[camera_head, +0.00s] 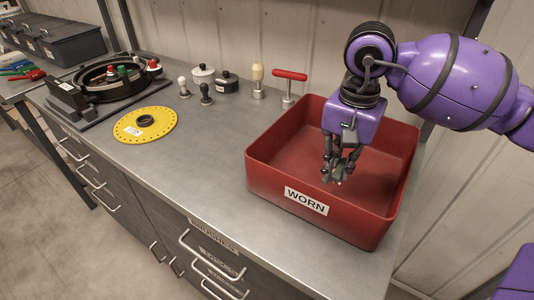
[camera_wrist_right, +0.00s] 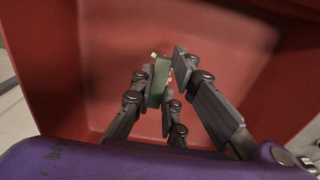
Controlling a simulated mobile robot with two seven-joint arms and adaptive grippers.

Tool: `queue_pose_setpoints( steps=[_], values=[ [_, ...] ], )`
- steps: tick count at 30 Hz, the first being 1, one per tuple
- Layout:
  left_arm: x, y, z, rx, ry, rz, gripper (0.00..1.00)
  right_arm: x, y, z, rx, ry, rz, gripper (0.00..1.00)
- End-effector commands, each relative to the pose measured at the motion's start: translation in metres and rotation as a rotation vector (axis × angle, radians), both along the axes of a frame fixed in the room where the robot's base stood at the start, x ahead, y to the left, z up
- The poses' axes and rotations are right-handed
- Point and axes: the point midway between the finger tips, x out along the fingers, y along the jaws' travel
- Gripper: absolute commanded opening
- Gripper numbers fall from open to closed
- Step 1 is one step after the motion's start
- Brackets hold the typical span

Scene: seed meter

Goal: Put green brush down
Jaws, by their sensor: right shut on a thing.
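The green brush (camera_wrist_right: 158,82) is a small green block with pale tips, seen between the fingers in the right wrist view. My right gripper (camera_wrist_right: 165,75) is shut on it. In the head view the right gripper (camera_head: 338,172) points down inside the red bin labelled WORN (camera_head: 270,178), above its floor. The fingers hide most of the brush in the head view. The bin's red wall (camera_wrist_right: 50,70) also shows in the right wrist view. I cannot tell whether the brush touches the bin floor. My left gripper is not in view.
Left of the bin on the grey bench (camera_head: 200,170) lie a yellow perforated disc (camera_head: 158,121) and a black round housing (camera_head: 100,78). Several small knobs, a red T-handle (camera_head: 289,76) and a cream-handled tool (camera_head: 258,75) stand behind. The bench front is clear.

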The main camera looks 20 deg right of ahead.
Motion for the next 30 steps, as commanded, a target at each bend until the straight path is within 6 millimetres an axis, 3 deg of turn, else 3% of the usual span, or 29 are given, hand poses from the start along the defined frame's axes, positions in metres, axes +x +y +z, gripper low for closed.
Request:
queue_pose_setpoints(
  steps=[5,11,22,23,27,30],
  values=[
    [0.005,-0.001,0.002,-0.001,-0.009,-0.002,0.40,-0.002,-0.009,-0.011,-0.001,0.004,-0.003,0.00],
    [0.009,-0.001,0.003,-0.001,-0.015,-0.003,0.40,-0.002,-0.008,-0.038,0.000,0.004,0.000,0.00],
    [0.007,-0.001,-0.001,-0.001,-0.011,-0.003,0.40,-0.002,-0.008,-0.044,-0.001,0.002,0.000,0.00],
    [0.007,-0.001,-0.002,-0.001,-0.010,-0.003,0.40,-0.001,-0.008,-0.044,0.000,0.001,0.000,0.15],
    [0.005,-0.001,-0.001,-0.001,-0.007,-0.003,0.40,-0.001,-0.008,-0.042,0.000,0.000,0.000,0.32],
    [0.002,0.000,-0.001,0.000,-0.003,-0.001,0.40,-0.001,-0.008,-0.042,0.000,0.000,0.000,0.32]
  ],
)
